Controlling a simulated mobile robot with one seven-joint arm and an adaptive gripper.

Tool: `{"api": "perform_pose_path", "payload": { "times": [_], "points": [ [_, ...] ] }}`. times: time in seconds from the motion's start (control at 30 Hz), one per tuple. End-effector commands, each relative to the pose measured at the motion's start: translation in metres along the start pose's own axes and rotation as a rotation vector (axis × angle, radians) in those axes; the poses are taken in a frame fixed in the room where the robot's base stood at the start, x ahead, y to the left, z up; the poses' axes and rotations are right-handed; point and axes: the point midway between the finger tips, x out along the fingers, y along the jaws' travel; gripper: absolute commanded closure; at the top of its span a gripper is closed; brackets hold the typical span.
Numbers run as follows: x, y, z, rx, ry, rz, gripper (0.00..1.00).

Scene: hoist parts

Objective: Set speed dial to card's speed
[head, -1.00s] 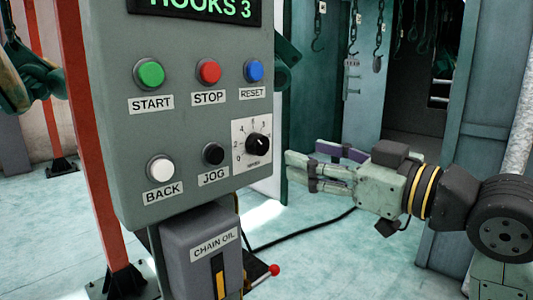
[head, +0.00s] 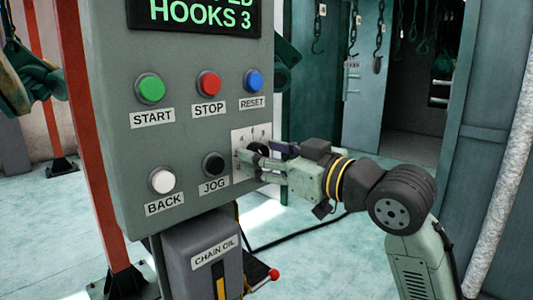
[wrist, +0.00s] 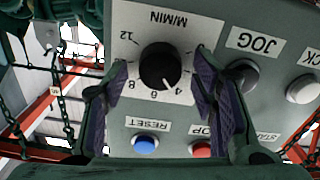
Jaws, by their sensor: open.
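The black speed dial (wrist: 160,66) sits on a white scale plate marked M/MIN (wrist: 187,28), upside down in the wrist view. Its white mark points near the 4. In the head view the dial (head: 262,146) is partly hidden by my gripper (head: 250,160), which is at the panel. My gripper (wrist: 161,63) is open, with one finger on each side of the dial. Gaps show between the fingers and the knob. No card shows in either current view.
The grey panel (head: 130,145) also carries START (head: 150,89), STOP (head: 209,83), RESET (head: 253,80), BACK (head: 162,181) and JOG (head: 214,164) buttons close by. A display (head: 200,14) above reads HOOKS 3, its upper line cut off. A chain oil box (head: 200,250) is below.

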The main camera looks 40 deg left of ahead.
Motion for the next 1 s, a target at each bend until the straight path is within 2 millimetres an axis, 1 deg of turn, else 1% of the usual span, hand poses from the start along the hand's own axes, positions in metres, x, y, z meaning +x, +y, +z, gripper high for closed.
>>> {"api": "perform_pose_path", "payload": {
  "times": [0.07, 0.17, 0.77, 0.8, 1.0],
  "points": [
    [-0.0001, -0.0001, 0.0000, 0.000, 0.000, 0.000, 0.47],
    [-0.0002, -0.0001, 0.0000, 0.000, 0.000, 0.000, 0.53],
    [-0.0004, -0.0002, -0.0001, 0.000, 0.000, -0.001, 0.93],
    [-0.0004, -0.0002, -0.0001, 0.000, 0.000, -0.001, 0.94],
    [-0.0003, -0.0004, 0.0004, -0.020, 0.000, -0.001, 0.95]
  ]
}}
